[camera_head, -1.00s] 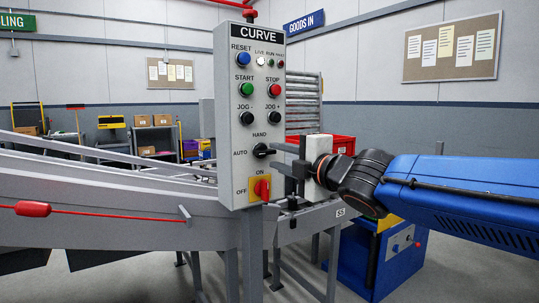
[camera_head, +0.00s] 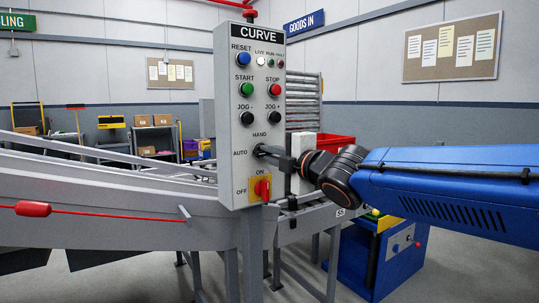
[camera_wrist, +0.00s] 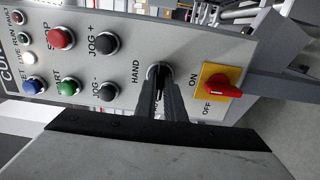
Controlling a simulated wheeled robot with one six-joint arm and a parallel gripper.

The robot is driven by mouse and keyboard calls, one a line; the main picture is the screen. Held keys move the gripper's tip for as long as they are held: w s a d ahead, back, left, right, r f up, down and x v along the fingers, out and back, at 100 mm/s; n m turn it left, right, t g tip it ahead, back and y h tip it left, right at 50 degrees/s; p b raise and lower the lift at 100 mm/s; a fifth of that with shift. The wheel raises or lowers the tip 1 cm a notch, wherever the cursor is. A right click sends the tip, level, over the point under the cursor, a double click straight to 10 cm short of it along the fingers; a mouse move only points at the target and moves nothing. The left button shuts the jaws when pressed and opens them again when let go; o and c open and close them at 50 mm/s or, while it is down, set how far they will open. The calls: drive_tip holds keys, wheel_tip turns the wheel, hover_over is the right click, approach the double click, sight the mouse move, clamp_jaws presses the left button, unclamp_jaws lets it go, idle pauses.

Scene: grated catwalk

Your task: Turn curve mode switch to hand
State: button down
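The CURVE control panel (camera_head: 248,105) stands upright in the middle of the head view. Its black mode switch (camera_wrist: 158,70) sits between the HAND and AUTO labels, below the jog buttons. My gripper (camera_head: 263,151) reaches it from the right, with its fingertips at the knob. In the wrist view, my gripper's fingers (camera_wrist: 158,84) are close together, one on each side of the knob. They look shut on it. The fingers cover much of the knob and hide the AUTO label there, so its exact pointing is hard to read. HAND is legible beside it.
A red ON/OFF switch on a yellow plate (camera_head: 259,189) sits just below my fingers; it also shows in the wrist view (camera_wrist: 222,84). JOG buttons (camera_head: 272,118) are just above. Grey conveyor framing (camera_head: 110,205) runs left. A blue machine (camera_head: 375,260) stands at lower right.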

drive_tip(key=shift+m, duration=0.3)
drive_tip(key=m, duration=0.4)
drive_tip(key=shift+m, duration=0.3)
drive_tip(key=m, duration=0.5)
drive_tip(key=shift+f, duration=0.1)
drive_tip(key=m, duration=0.4)
drive_tip(key=shift+m, duration=1.8)
drive_tip(key=c, duration=1.8)
unclamp_jaws()
drive_tip(key=shift+c, duration=0.2)
